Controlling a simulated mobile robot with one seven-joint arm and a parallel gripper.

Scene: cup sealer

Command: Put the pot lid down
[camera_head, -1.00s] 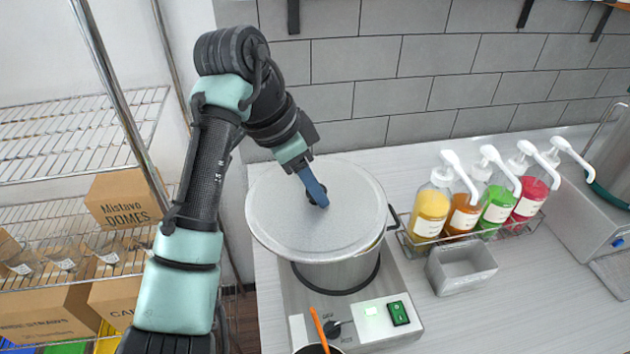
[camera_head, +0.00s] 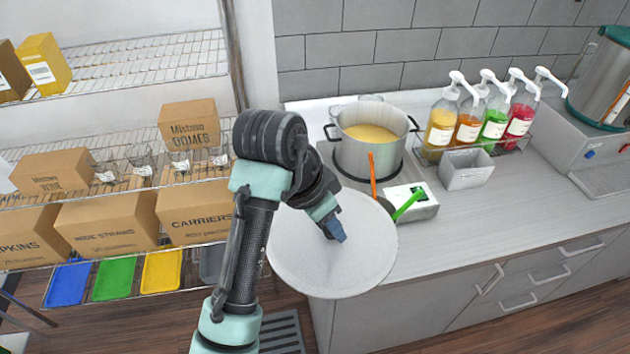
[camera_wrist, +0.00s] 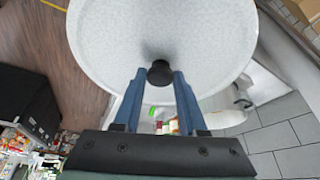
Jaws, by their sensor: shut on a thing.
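The pot lid (camera_head: 310,262) is a round grey-white disc with a dark knob (camera_wrist: 160,73). My gripper (camera_head: 338,232) is shut on the knob and holds the lid in the air, in front of the counter's left front edge. In the wrist view the lid (camera_wrist: 110,35) fills the upper part, and my blue fingers (camera_wrist: 158,85) are on both sides of the knob. The pot (camera_head: 372,150) stands uncovered on its cooker behind the lid, with yellowish contents.
Pump bottles (camera_head: 440,125) and a metal bin (camera_head: 466,168) stand to the right. The counter's right front (camera_head: 500,220) is clear. Wire shelves with boxes (camera_head: 190,122) stand left.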

